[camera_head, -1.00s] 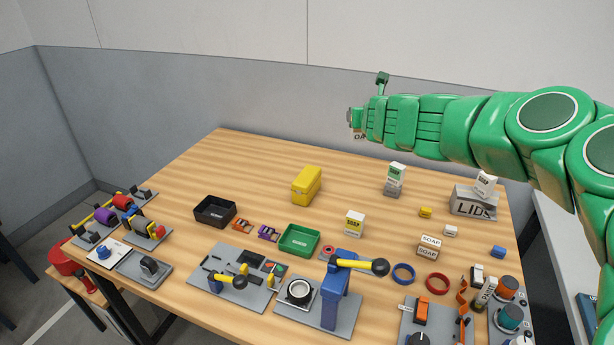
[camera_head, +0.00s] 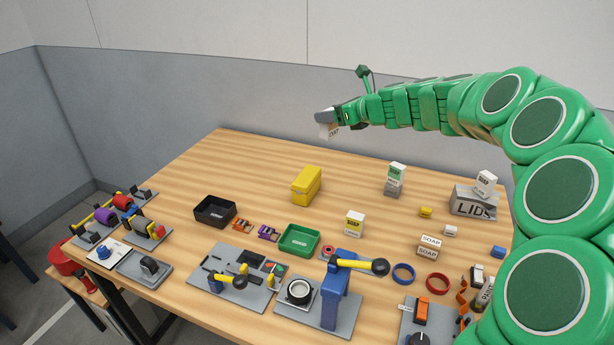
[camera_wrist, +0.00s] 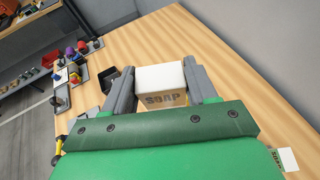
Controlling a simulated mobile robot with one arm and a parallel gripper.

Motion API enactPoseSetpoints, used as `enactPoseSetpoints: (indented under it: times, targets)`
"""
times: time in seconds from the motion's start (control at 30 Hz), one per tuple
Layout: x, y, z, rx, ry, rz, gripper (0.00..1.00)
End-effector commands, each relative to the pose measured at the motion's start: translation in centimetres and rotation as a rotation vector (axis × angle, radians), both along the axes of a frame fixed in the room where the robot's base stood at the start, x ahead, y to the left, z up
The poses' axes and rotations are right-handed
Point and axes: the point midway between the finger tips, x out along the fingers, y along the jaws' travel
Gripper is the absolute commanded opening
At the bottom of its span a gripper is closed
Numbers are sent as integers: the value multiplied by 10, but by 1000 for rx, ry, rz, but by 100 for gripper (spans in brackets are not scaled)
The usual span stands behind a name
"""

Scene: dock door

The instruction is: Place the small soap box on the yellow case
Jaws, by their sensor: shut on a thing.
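My gripper (camera_head: 326,121) is raised above the far part of the table, behind the yellow case in the head view. It is shut on a small white-and-brown soap box (camera_head: 332,131). In the wrist view the soap box (camera_wrist: 161,86) sits between the two grey fingers of my gripper (camera_wrist: 162,84), with the word SOAP on its brown side. The yellow case (camera_head: 307,186) stands on the table near its middle, with nothing on top. The case does not show clearly in the wrist view.
A black tray (camera_head: 215,211) and a green tray (camera_head: 299,240) stand near the case. The wood around the case's back is clear.

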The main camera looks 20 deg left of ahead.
Motion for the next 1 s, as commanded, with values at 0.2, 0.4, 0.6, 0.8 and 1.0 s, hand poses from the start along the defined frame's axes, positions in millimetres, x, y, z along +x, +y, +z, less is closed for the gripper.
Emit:
enactPoseSetpoints:
  times: [0.2, 0.4, 0.6, 0.8, 1.0]
  targets:
    - [-23, 11, -7, 0, 1, 185, 24]
    - [-38, 16, -12, -1, -2, 293, 24]
    - [-50, 18, -15, 0, -1, 368, 24]
    - [-53, 19, -38, 2, 1, 380, 24]
    - [-54, 20, -61, 1, 2, 382, 24]
